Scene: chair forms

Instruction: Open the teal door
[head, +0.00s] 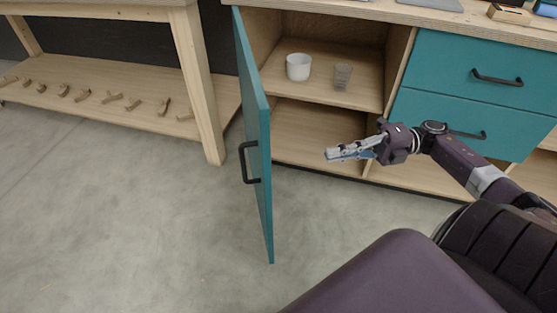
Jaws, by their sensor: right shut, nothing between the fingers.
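The teal door (254,120) stands wide open, swung out from the left side of the cabinet. Its black handle (246,162) is on the outer face, which is turned to the left. My right gripper (329,155) is shut and empty. It shows in front of the open cabinet, to the right of the door and apart from it, with its fingers pointing left. My left gripper is not in view.
A white cup (299,67) and a clear glass (343,77) stand on the cabinet shelf (320,91). Two teal drawers (447,77) are at the right. A wooden bench (205,110) with several wooden pieces stands left of the door. The floor (130,220) in front is clear.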

